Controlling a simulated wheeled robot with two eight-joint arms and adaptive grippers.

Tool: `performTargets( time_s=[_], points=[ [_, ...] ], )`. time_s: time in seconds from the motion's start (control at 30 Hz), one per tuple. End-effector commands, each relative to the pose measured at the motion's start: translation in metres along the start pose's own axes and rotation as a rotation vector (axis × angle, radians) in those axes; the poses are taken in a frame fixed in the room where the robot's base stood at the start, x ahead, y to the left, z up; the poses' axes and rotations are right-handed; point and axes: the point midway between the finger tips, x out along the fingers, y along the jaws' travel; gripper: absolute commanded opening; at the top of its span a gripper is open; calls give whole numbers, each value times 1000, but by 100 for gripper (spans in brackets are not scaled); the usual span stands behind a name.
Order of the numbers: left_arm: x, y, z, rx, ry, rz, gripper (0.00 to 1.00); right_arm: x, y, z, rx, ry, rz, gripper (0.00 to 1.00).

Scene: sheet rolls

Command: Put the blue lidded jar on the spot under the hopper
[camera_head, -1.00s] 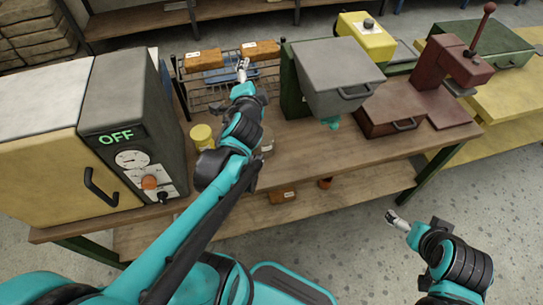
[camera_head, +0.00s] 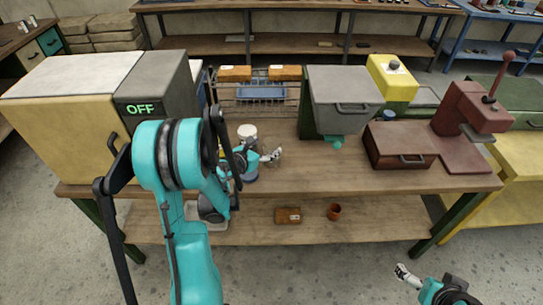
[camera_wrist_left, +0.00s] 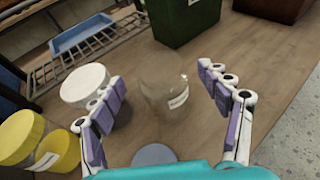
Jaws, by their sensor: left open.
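A jar with a dull blue lid (camera_wrist_left: 154,156) shows low in the left wrist view, partly hidden by my gripper's teal body. In the head view a bluish jar part (camera_head: 251,177) shows just below my left gripper (camera_head: 271,157). That gripper (camera_wrist_left: 167,105) is open, its fingers spread either side of a clear glass jar (camera_wrist_left: 163,88) with a white label. I cannot tell whether they touch it. The grey hopper (camera_head: 343,92) with a teal spout stands to the right; the spot under it is not distinct. My right gripper (camera_head: 403,271) is low right, away from the bench.
A white-lidded jar (camera_wrist_left: 84,86) and yellow-lidded jars (camera_wrist_left: 22,134) stand left of the fingers. A wire rack (camera_head: 255,107) is behind. The bench front (camera_head: 320,180) is clear.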

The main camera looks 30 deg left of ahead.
Motion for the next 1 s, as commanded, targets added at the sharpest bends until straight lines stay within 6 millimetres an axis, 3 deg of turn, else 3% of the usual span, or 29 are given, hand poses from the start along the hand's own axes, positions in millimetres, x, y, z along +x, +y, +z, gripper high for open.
performTargets(
  time_s=[0.3,0.57,0.87,1.0],
  points=[
    [44,1,-3,-2,-1,-1,77,15,0,11,0,0,0,100],
    [49,2,-1,-3,-2,0,77,15,0,11,0,0,0,100],
    [49,2,-1,-3,-1,0,0,15,0,11,0,0,0,100],
    [49,1,-2,-3,0,-1,0,15,0,11,0,0,0,100]
  ],
)
